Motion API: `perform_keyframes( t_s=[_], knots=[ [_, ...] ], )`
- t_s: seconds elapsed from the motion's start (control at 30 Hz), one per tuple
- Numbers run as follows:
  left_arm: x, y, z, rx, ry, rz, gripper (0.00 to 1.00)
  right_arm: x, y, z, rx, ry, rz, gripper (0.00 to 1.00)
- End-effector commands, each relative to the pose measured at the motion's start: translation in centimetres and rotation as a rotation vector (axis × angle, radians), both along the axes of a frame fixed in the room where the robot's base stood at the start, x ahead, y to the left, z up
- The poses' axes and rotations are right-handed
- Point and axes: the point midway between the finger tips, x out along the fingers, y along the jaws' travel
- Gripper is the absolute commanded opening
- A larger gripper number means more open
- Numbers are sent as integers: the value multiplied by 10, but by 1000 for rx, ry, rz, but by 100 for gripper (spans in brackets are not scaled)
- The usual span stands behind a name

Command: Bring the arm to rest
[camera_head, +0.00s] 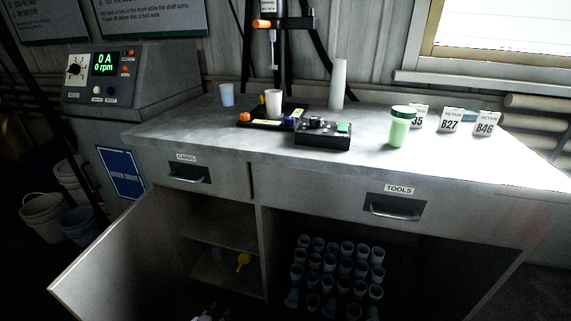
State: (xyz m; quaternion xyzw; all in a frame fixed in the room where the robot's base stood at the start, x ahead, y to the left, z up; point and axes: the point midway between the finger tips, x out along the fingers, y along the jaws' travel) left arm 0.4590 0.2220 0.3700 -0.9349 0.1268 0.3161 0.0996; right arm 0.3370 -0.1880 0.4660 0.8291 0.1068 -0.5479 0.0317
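A small pale shape (211,313) is cut off by the bottom edge, left of centre. It may be part of my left gripper, but too little shows to tell its fingers or whether it holds anything. My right gripper is not in view. The disperser column (279,45) stands at the back of the bench, with an orange part and a thin shaft hanging down. A white cup (273,102) stands on the dark base below the shaft. A black control box (320,134) with a green button sits in front. A green jar (400,127) stands upright to its right.
The drive unit (104,75) reads 0 A and 0 rpm. Retain cards (450,121) stand at the right. The left cabinet door (115,258) hangs open toward me. Several cups (329,262) stand inside the cabinet.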

Motion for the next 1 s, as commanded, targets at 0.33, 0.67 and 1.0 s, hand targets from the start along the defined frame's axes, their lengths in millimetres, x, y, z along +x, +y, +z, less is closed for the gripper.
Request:
perform_keyframes(
  t_s=[0.33,0.67,1.0],
  knots=[
    [-21,-8,33,32,149,74,33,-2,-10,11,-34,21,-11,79],
    [-52,-8,68,54,305,128,33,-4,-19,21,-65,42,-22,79],
    [-94,-4,105,67,466,163,33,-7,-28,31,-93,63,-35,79]
  ],
)
